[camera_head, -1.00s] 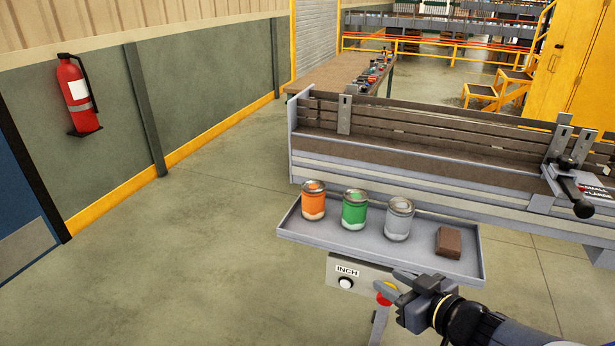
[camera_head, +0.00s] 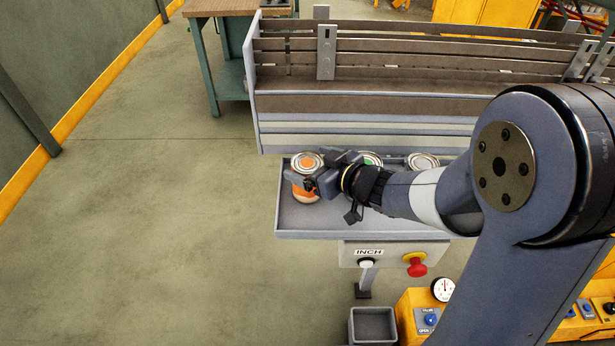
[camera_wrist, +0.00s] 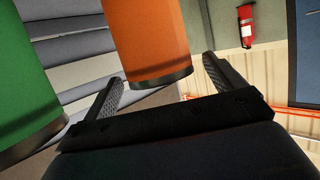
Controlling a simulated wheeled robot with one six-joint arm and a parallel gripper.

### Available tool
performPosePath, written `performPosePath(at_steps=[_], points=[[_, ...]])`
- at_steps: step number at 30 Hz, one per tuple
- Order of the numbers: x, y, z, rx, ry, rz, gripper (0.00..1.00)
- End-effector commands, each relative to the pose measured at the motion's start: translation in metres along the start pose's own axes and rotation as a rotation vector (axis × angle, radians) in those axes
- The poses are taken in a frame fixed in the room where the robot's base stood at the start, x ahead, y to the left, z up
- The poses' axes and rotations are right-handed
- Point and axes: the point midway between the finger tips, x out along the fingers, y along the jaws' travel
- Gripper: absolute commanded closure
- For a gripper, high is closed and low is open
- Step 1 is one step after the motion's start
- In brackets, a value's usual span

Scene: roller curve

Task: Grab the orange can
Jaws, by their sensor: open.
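The orange can (camera_head: 306,161) stands upright at the left end of the grey tray (camera_head: 290,220). My gripper (camera_head: 306,184) is at the can's near right side and covers part of it in the head view. In the wrist view the orange can (camera_wrist: 145,40) shows between the two open fingers of my gripper (camera_wrist: 165,82), ahead of the palm. I cannot tell whether a finger touches it. The green can (camera_wrist: 25,80) is beside the left finger in the wrist view. In the head view the green can (camera_head: 371,160) is mostly hidden behind my gripper.
A grey can (camera_head: 423,161) stands further right on the tray, partly behind my arm. The machine with brown slats (camera_head: 420,60) rises behind the tray. An INCH control box with a red button (camera_head: 415,266) is below the tray front. Floor at left is clear.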

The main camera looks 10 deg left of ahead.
Motion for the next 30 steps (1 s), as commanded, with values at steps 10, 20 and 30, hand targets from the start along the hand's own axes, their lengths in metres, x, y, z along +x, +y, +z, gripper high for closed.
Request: performPosePath(at_steps=[10,20,30], points=[[0.034,-0.001,0.002,-0.001,0.0,-0.001,0.1],[0.034,-0.001,0.002,-0.001,0.0,0.0,0.21],[0.034,-0.001,0.002,-0.001,0.0,-0.001,0.49]])
